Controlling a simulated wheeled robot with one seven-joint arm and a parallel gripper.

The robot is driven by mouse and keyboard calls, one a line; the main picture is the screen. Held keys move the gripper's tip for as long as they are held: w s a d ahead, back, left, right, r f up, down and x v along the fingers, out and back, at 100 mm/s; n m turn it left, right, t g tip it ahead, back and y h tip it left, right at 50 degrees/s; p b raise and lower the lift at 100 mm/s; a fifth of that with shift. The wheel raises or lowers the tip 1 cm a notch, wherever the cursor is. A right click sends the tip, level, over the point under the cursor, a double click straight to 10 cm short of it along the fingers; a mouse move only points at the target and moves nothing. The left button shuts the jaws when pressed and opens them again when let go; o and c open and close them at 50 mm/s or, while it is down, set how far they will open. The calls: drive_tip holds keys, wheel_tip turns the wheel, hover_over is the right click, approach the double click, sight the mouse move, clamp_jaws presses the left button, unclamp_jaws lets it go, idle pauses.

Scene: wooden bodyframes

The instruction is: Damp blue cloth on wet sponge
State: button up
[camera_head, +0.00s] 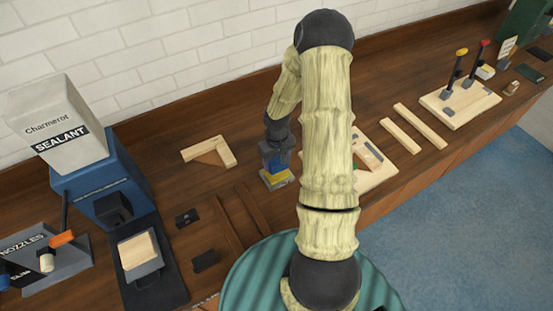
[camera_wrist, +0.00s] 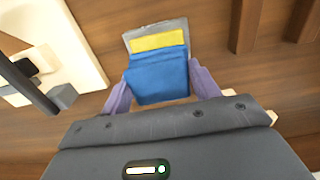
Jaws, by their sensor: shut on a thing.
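My gripper (camera_head: 276,158) is low over the bench with its jaws shut on the blue cloth (camera_wrist: 158,78). The cloth fills the space between my two purple fingers in the wrist view. It also shows in the head view (camera_head: 273,164), partly hidden by the gripper. The yellow sponge (camera_wrist: 158,40) sits in a shallow grey tray (camera_wrist: 128,39), just past the cloth in the wrist view. The cloth overlaps part of the sponge. I cannot tell whether it touches it. In the head view the sponge (camera_head: 276,178) shows as a yellow strip below the cloth.
A light wooden corner frame (camera_head: 226,150) lies left of my gripper. Dark rails (camera_head: 252,206) lie in front. The sealant dispenser (camera_head: 95,175) stands at the left. Loose light strips (camera_head: 420,126) and a board with clamps (camera_head: 455,108) lie right. My arm hides part of the bench.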

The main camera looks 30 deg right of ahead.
sight(277, 166)
drive_tip(key=shift+w+f+b, duration=0.1)
drive_tip(key=shift+f+b, duration=0.85)
drive_tip(key=shift+f, duration=0.5)
drive_tip(key=shift+w, duration=0.1)
drive_tip(key=shift+d, duration=0.15)
drive_tip(key=shift+a, duration=0.25)
drive_tip(key=shift+s+d+f, duration=0.15)
drive_tip(key=shift+s+f, duration=0.05)
drive_tip(key=shift+f, duration=0.1)
drive_tip(key=shift+w+f+b, duration=0.2)
drive_tip(key=shift+f+b, duration=0.05)
drive_tip(key=shift+b, duration=0.15)
drive_tip(key=shift+s, duration=0.1)
